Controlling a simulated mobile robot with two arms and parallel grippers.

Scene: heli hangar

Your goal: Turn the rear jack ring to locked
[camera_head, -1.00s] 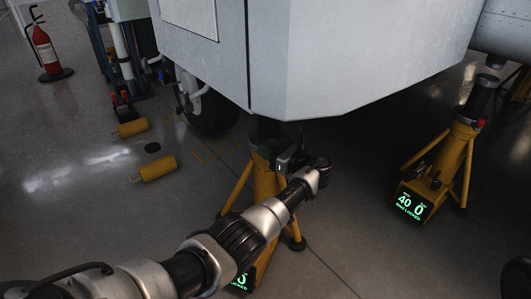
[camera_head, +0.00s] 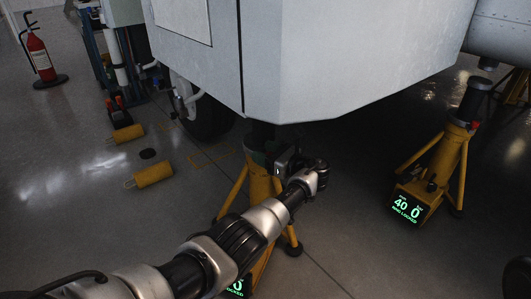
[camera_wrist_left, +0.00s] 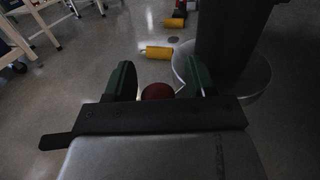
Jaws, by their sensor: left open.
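A yellow tripod jack (camera_head: 262,185) stands under the white hull, its display (camera_head: 236,287) mostly hidden behind my left arm. Its dark column (camera_wrist_left: 232,35) rises from a pale round ring (camera_wrist_left: 248,88) in the left wrist view. My left gripper (camera_head: 286,160) is at the top of this jack in the head view. In the left wrist view its green-padded fingers (camera_wrist_left: 158,82) are apart, with a dark red round knob (camera_wrist_left: 157,91) showing between them. I cannot tell whether the fingers touch the knob. My right gripper is out of view.
A second yellow jack (camera_head: 447,160) stands at the right, its lit display (camera_head: 408,207) showing 40 and 0. The white hull (camera_head: 350,60) overhangs from above. Yellow cylinders (camera_head: 152,174) lie on the floor at left; a fire extinguisher (camera_head: 40,58) stands beyond.

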